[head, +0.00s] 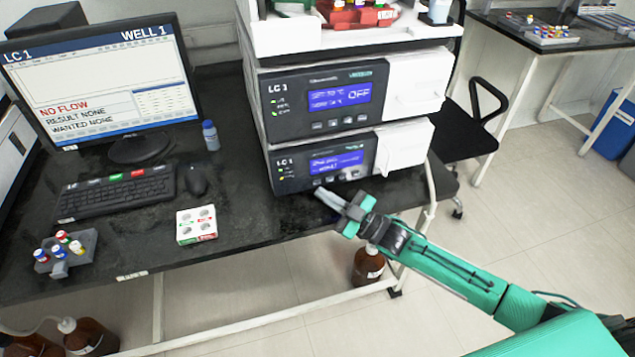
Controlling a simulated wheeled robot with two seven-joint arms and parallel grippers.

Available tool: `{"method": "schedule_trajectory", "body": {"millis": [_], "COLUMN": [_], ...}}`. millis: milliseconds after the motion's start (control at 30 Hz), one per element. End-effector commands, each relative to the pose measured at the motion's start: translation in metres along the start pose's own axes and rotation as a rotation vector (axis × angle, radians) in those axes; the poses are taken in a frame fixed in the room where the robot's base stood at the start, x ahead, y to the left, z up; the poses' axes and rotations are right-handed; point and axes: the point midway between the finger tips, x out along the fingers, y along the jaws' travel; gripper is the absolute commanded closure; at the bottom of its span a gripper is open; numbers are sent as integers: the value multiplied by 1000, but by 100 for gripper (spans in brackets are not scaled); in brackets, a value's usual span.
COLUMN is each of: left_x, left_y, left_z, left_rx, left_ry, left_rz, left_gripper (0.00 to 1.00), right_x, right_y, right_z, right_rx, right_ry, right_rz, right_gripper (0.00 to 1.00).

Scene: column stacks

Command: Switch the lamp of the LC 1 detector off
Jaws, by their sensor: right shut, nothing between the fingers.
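The LC 1 stack has two modules on the black bench. The lower LC 1 module (288,158) has a blue display (336,162) with text too small to read surely, a row of small buttons below it and small lights at its left. The upper LC 1 module (277,82) has a blue display (340,96) reading OFF at its right. My right gripper (322,194) is shut and empty, just in front of and below the lower module's buttons. I cannot tell whether its tips touch the module. My left gripper is not in view.
A monitor (90,75) shows LC 1, WELL 1 and NO FLOW. A keyboard (115,192), mouse (194,181), blue-capped bottle (210,135), white vial box (196,225) and grey vial rack (64,255) stand on the bench (130,245). A brown bottle (368,265) stands below.

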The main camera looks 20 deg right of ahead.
Motion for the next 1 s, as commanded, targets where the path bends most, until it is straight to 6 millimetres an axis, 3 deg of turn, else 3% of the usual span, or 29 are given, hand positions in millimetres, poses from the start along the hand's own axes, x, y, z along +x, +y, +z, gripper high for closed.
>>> {"method": "schedule_trajectory", "body": {"millis": [500,1000], "left_x": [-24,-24], "left_y": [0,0], "left_z": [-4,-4], "left_rx": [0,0], "left_ry": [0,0], "left_rz": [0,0], "left_gripper": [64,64], "right_x": [-32,-34], "right_y": [-23,-25], "right_z": [-25,-25], "right_rx": [1,0], "right_ry": [-1,0], "right_rz": [0,0], "right_gripper": [100,100]}}
